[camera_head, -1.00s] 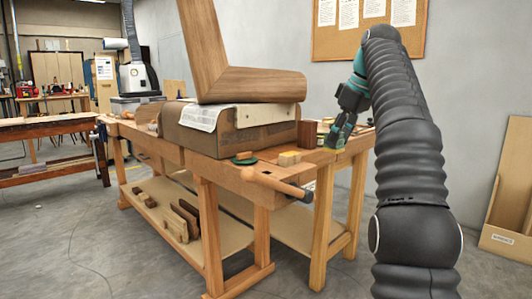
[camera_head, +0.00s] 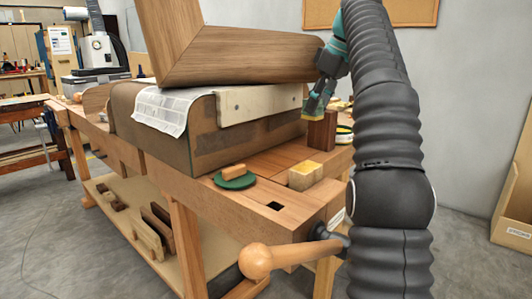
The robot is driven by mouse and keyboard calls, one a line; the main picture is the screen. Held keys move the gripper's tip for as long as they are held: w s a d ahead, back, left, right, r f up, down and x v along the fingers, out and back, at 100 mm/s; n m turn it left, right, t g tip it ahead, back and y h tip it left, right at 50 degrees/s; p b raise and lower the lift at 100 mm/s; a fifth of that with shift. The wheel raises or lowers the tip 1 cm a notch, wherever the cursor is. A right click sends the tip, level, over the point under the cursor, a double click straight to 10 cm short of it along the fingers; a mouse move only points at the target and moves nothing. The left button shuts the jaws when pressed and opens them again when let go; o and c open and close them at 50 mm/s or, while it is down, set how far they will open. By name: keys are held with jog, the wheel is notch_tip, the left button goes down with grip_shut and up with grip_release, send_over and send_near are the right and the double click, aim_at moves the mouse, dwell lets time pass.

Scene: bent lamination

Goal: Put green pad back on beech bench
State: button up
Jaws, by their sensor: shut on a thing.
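My gripper (camera_head: 315,104) is teal and dark, points down and is seen from a distance at the right rear of the bench. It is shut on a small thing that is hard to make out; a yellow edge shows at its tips. A round green pad (camera_head: 236,183) with a small wooden piece on top lies flat on the beech bench (camera_head: 280,205), left of and nearer than my gripper. The tips are in front of or above a dark brown block (camera_head: 322,132); I cannot tell whether they touch it.
A large bent wood lamination (camera_head: 240,55) rests on a brown form (camera_head: 165,125) with a white sheet (camera_head: 170,108). A vise handle (camera_head: 290,255) sticks out in front.

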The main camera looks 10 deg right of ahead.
jog(key=a+f, duration=0.2)
jog(key=a, duration=0.1)
jog(key=a+f+b, duration=0.1)
jog(key=a+f, duration=0.1)
jog(key=a, duration=0.2)
jog(key=a+f+b, duration=0.1)
jog(key=a+f, duration=0.1)
jog(key=a, duration=0.2)
jog(key=shift+s+a+f, duration=0.1)
jog(key=shift+s+f, duration=0.15)
jog(key=shift+f, duration=0.15)
jog(key=shift+f+b, duration=0.65)
jog(key=shift+f, duration=1.35)
jog(key=shift+f, duration=0.15)
jog(key=o, duration=1.1)
jog(key=p+v, duration=0.3)
jog(key=v, duration=0.9)
jog(key=shift+w, duration=0.1)
